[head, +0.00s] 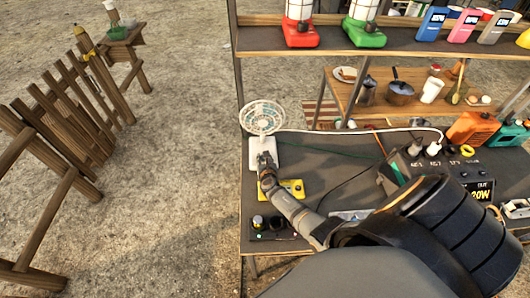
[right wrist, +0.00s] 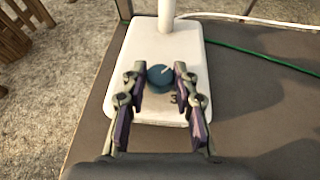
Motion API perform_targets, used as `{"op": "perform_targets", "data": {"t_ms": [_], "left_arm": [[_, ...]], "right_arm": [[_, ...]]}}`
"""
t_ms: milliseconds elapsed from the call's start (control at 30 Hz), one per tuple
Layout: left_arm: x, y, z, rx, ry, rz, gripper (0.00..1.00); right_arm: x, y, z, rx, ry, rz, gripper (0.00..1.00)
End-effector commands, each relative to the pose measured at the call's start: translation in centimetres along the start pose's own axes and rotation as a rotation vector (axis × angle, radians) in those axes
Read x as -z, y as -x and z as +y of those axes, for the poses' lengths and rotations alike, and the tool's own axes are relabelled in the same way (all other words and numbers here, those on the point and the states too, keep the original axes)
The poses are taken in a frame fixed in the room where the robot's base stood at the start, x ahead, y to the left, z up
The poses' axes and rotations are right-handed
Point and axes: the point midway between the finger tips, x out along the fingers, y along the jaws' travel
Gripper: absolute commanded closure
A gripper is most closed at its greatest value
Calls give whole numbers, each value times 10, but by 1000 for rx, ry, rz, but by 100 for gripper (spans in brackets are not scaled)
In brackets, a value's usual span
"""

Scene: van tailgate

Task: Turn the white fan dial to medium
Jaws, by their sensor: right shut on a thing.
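The white fan stands at the far left corner of the grey table, with its round grille (head: 262,117) above a white base (head: 255,149). In the right wrist view the base (right wrist: 183,50) carries a blue-teal dial (right wrist: 160,77) with a pale pointer line slanting toward the upper right. A dark "3" shows beside the right finger; other marks are hidden. My right gripper (head: 265,160) is over the base. In the wrist view its fingers (right wrist: 159,82) are shut on the dial, one on each side. My left gripper is not in view.
A yellow device (head: 293,187) and a black box with knobs (head: 268,228) sit close to my right arm. A white cable (head: 350,130) and a green cable (right wrist: 250,52) run right from the fan. A shelf (head: 335,50) with lanterns spans above the table's back.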

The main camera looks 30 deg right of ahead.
Motion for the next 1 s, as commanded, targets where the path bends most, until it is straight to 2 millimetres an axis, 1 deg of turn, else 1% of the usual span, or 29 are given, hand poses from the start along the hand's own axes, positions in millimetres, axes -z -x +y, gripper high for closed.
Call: {"op": "perform_targets", "data": {"t_ms": [33,267,600,800,1000], "left_arm": [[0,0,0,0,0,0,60],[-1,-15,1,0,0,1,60],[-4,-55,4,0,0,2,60],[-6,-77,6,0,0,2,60],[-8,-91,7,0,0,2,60]], "right_arm": [[-3,-1,4,37,-20,-4,100],[0,-4,6,239,-104,-6,100],[1,-7,10,512,-216,-7,100],[0,-7,10,631,-264,-7,100],[-2,-7,10,705,-295,-7,100]]}}
